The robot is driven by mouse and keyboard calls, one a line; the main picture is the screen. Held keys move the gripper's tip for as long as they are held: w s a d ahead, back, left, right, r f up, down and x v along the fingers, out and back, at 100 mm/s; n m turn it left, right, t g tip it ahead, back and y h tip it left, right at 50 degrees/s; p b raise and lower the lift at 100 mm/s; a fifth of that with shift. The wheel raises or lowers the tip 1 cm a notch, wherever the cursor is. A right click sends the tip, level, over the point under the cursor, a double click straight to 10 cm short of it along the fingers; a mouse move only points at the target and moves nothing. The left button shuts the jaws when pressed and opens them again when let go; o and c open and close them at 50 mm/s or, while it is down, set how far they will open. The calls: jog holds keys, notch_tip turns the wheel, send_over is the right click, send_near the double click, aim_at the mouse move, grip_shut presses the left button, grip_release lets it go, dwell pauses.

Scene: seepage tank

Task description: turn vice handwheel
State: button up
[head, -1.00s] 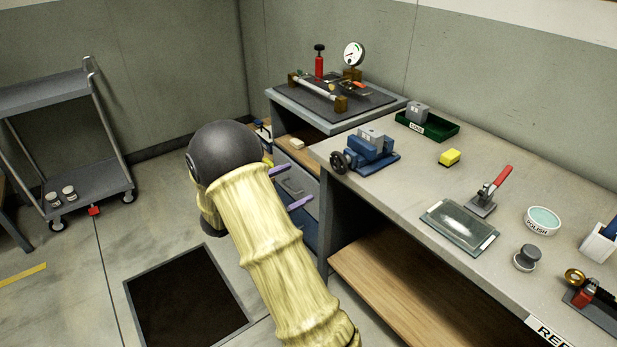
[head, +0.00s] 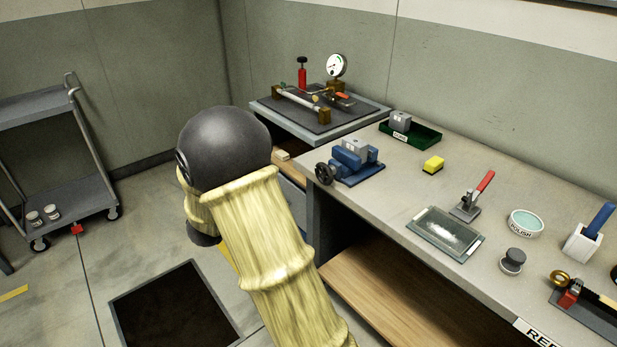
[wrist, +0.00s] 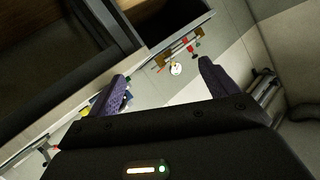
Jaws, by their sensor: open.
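The blue vice (head: 356,163) stands on the left end of the workbench, with a grey block on top. Its dark handwheel (head: 323,174) is on the vice's left side, by the bench's end. In the head view my gripper's fingers are hidden behind my raised arm, which is left of the handwheel and apart from it in the picture. In the wrist view my gripper (wrist: 162,84) is open, with its two purple fingers apart and nothing between them. A small blue patch shows beside the left finger there; I cannot tell whether it is the vice.
A lower table (head: 364,108) with a gauge stands behind. A dark floor pit (head: 180,310) lies at front left.

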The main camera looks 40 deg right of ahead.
jog(key=s+a+n+y, duration=0.3)
jog(key=a+n+y, duration=0.3)
jog(key=a+y, duration=0.1)
jog(key=s+a+f+n+g+y, duration=0.1)
jog(key=s+a+f+n+g, duration=0.1)
jog(key=s, duration=0.9)
jog(key=s+a+f+n+g+y, duration=0.2)
jog(key=s+n+g, duration=0.3)
jog(key=s, duration=0.6)
jog(key=shift+a+f+n+y, duration=0.15)
jog(key=shift+a+n+y, duration=0.15)
jog(key=shift+n, duration=0.4)
